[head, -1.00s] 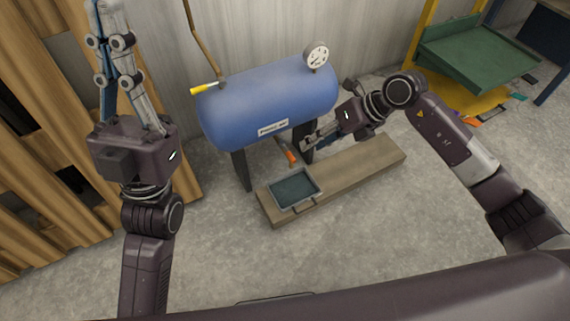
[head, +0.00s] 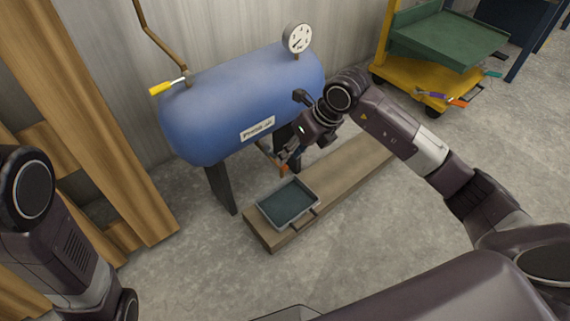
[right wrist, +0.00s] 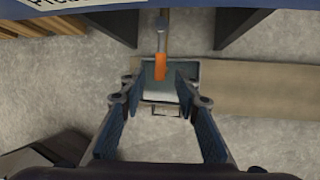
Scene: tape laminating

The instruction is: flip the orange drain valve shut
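The drain valve has an orange handle (head: 284,169) on a metal stem under the blue tank (head: 240,105). In the head view my right gripper (head: 287,160) is right at the handle and partly hides it. In the right wrist view the orange handle (right wrist: 160,66) points down toward me, between the lines of the two fingers of the right gripper (right wrist: 161,78). Those fingers are spread apart, with visible gaps on both sides of the handle. Its exact depth relative to the fingertips is hard to tell. My left gripper is out of view; only its arm shows at the left edge.
A grey drip tray (head: 287,204) sits on a wooden plank (head: 350,170) below the valve. A yellow-handled valve (head: 167,87) and a gauge (head: 297,38) are on the tank. Wooden boards (head: 85,110) lean at left. A green and yellow cart (head: 440,75) stands back right.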

